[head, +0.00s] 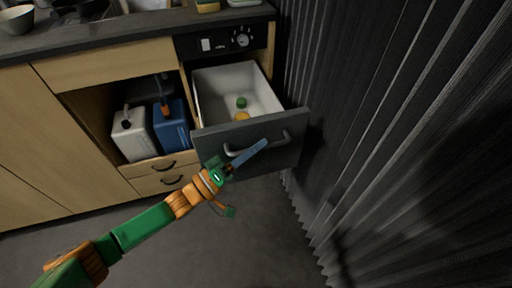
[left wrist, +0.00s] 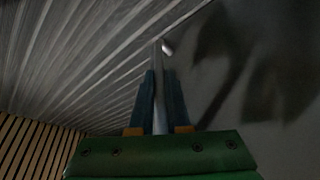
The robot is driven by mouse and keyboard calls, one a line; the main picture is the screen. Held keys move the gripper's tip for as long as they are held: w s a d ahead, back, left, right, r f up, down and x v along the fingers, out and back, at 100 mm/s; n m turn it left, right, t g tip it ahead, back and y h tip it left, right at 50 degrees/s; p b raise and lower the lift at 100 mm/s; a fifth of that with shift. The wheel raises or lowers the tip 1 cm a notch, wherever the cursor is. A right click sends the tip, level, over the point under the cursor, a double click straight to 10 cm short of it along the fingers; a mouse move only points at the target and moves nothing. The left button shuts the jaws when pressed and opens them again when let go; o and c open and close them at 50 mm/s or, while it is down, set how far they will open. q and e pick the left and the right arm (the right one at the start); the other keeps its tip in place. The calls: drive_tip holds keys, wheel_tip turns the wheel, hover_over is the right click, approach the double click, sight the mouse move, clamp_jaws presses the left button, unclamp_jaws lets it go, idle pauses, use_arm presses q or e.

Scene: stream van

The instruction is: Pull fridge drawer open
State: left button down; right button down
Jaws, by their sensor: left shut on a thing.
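The fridge drawer (head: 292,156) stands pulled out from under the counter, with its white inside showing. A grey curved handle (head: 280,139) runs across its dark front. My left gripper (head: 263,144) is at this handle, its blue fingers lying across it. In the left wrist view my left gripper (left wrist: 160,76) is shut on the handle (left wrist: 160,112), a grey bar between the two blue fingers. My right gripper is not in view.
A small green item (head: 241,102) and a yellow-orange item (head: 241,116) lie in the drawer. A white canister (head: 133,135) and a blue canister (head: 172,132) stand in the open bay at left. A dark pleated curtain (head: 380,120) hangs close at right.

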use_arm(q)
drive_tip(key=c, duration=1.2)
unclamp_jaws()
drive_tip(key=shift+o, duration=0.2)
drive_tip(key=shift+a, duration=0.1)
drive_tip(key=v, duration=0.7)
